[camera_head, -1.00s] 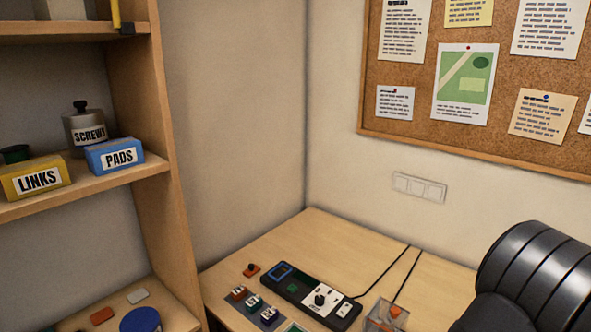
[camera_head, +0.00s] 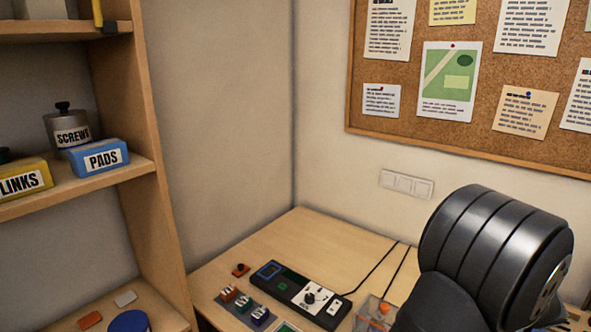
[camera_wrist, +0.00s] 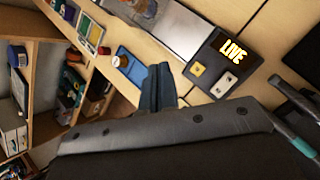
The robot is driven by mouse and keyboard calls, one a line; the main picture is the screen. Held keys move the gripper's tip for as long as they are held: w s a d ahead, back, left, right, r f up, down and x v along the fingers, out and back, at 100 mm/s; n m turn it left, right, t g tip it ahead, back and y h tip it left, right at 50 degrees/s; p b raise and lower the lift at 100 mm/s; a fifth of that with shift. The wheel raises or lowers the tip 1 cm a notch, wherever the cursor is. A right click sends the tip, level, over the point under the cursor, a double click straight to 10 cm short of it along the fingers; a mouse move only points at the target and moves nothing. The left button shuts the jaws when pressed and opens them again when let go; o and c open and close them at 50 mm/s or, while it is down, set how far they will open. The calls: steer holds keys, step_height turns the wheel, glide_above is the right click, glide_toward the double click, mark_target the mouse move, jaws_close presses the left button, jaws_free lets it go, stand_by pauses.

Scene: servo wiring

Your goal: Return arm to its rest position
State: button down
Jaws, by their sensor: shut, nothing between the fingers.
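In the wrist view my gripper (camera_wrist: 159,88) is shut, its two dark fingers together with nothing between them. It hangs in the air above the workbench (camera_wrist: 205,98). In the head view a thick dark grey section of my arm (camera_head: 490,250) fills the lower right, and my gripper is outside that picture.
A black device with a knob (camera_head: 300,292) lies on the bench beside several small coloured blocks. A clear box with an orange top (camera_head: 376,313) stands near my arm. A shelf (camera_head: 120,178) rises at left. The wrist view shows a dark "LIVE" panel (camera_wrist: 223,62).

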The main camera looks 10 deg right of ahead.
step_height(320, 180, up, 16)
steer(key=n+g+h, duration=0.3)
steer(key=n+g, duration=0.3)
steer(key=n, duration=0.3)
steer(key=shift+s+d+r+h, duration=0.15)
steer(key=shift+r+h, duration=0.05)
steer(key=shift+h, duration=0.2)
stand_by(0.7)
